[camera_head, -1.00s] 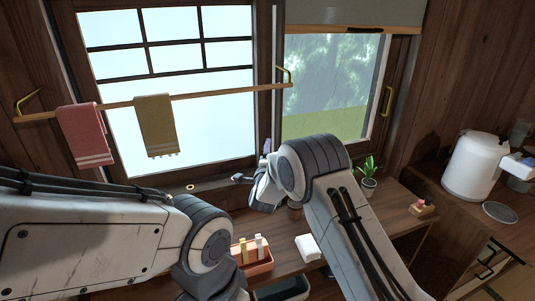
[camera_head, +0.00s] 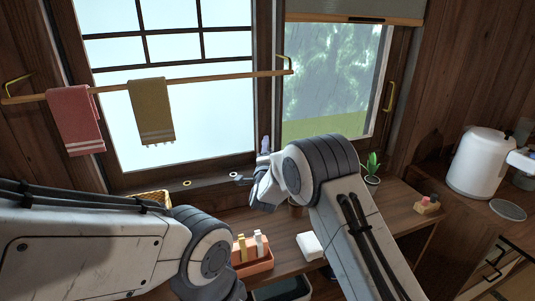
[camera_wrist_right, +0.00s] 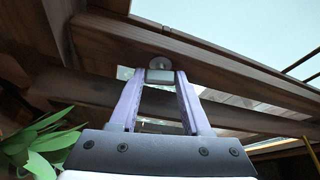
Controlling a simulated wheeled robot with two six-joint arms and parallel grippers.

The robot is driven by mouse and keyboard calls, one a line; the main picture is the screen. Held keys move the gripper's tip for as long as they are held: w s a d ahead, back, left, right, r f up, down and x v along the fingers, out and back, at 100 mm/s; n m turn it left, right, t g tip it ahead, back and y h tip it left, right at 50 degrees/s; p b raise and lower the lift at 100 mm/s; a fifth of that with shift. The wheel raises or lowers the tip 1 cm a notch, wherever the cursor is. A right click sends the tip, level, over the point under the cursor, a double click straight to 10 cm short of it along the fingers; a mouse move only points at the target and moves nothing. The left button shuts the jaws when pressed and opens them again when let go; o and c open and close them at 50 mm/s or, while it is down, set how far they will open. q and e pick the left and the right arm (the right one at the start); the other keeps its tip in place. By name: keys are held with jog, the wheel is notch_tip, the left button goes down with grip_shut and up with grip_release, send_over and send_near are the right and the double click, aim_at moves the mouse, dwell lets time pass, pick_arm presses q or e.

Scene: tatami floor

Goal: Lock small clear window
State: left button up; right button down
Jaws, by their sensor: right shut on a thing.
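The small clear window (camera_head: 335,85) is the right pane, with trees behind it and a brass handle on its right frame. My right gripper (camera_head: 265,146) is at the lower left of that pane, by the post between the two windows. In the right wrist view my right gripper (camera_wrist_right: 159,78) has its two purple fingers closed on a small pale lock knob (camera_wrist_right: 160,75). The knob has a round plate behind it on a wooden frame. The right wrist hides part of the frame in the head view. My left arm shows, but its gripper is out of view.
A rail (camera_head: 200,82) with a pink towel (camera_head: 75,120) and an olive towel (camera_head: 152,110) crosses the larger frosted window. Below are an orange box (camera_head: 253,265), a potted plant (camera_head: 372,168) and a white kettle-like pot (camera_head: 477,162). Leaves (camera_wrist_right: 40,140) are close to the right gripper.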

jog(key=shift+f, duration=0.1)
jog(key=shift+c, duration=1.8)
grip_release()
jog(key=s+b, duration=0.2)
jog(key=s, duration=0.8)
jog(key=shift+s+a+f, duration=0.25)
jog(key=shift+a+f, duration=0.1)
jog(key=shift+f, duration=0.1)
